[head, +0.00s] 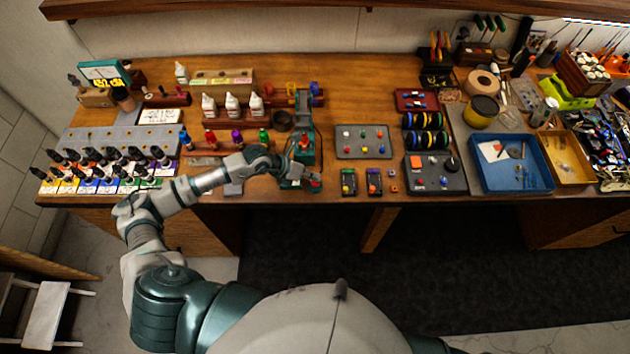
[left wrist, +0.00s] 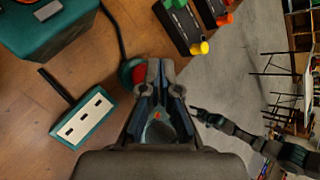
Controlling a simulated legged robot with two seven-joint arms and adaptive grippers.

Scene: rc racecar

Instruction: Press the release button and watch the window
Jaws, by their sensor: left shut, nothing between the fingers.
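A red button (left wrist: 138,76) on a round teal base, with a dark cable, shows in the left wrist view. My left gripper (left wrist: 160,70) is shut and empty, its fingertips beside and partly over the button. I cannot tell whether they touch it. In the head view the left gripper (head: 304,174) is low over the bench's front edge, by the red button (head: 316,181). A teal machine (head: 304,148) stands just behind; its lower part is partly hidden by my arm. A teal box with a white slotted face (left wrist: 84,119) lies left of the gripper; I cannot tell if it is the window.
A grey tray with coloured knobs (head: 363,142) and small dark units (head: 348,182) stand right of the gripper. Paint bottles (head: 110,170) crowd the bench's left. A blue tray (head: 512,165) is at right. My right arm (left wrist: 245,135) appears below the bench in the left wrist view.

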